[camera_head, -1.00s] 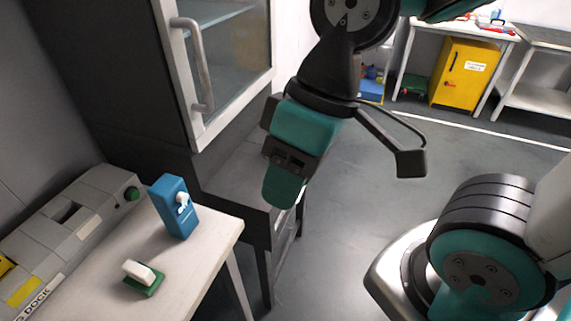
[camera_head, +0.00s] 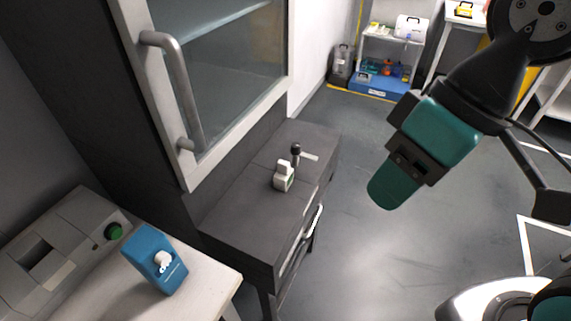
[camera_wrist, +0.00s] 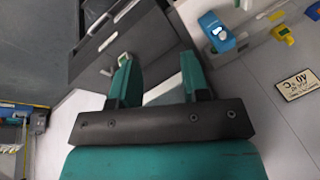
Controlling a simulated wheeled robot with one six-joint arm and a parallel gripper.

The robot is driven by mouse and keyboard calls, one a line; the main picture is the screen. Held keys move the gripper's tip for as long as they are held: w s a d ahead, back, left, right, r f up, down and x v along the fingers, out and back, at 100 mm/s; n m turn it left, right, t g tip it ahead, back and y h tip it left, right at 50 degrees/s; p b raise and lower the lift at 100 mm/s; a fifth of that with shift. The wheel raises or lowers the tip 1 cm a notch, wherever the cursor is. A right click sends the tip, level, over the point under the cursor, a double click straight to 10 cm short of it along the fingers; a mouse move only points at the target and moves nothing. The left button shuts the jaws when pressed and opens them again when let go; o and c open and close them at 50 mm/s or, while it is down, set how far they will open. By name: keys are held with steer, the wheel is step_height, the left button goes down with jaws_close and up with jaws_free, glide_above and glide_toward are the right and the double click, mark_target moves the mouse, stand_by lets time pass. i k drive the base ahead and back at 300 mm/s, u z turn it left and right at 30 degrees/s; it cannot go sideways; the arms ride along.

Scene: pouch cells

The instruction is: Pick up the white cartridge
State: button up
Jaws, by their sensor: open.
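A small white block with a green-edged front (camera_head: 284,177) stands on the dark bench in the head view. It may be the white cartridge, but I cannot tell for certain. A small pale, greenish thing (camera_wrist: 124,59) near the left finger in the wrist view may be the same block. My gripper (camera_head: 395,185) hangs over the floor to the right of the dark bench, apart from the block. In the wrist view my gripper (camera_wrist: 158,75) has its two teal fingers apart, with nothing held between them.
The dark bench (camera_head: 240,225) has a black-knobbed lever (camera_head: 296,151) behind the block. A glass-door cabinet (camera_head: 190,165) with a long handle rises behind it. A blue dispenser (camera_head: 155,262) stands on the white table (camera_head: 205,285) at lower left. Open floor lies to the right.

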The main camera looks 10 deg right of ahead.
mark_target(283, 178)
steer(key=i, duration=0.25)
steer(key=z, duration=0.85)
steer(key=k, duration=0.7)
steer(key=u, duration=0.95)
steer(key=i, duration=0.5)
steer(key=u, duration=0.05)
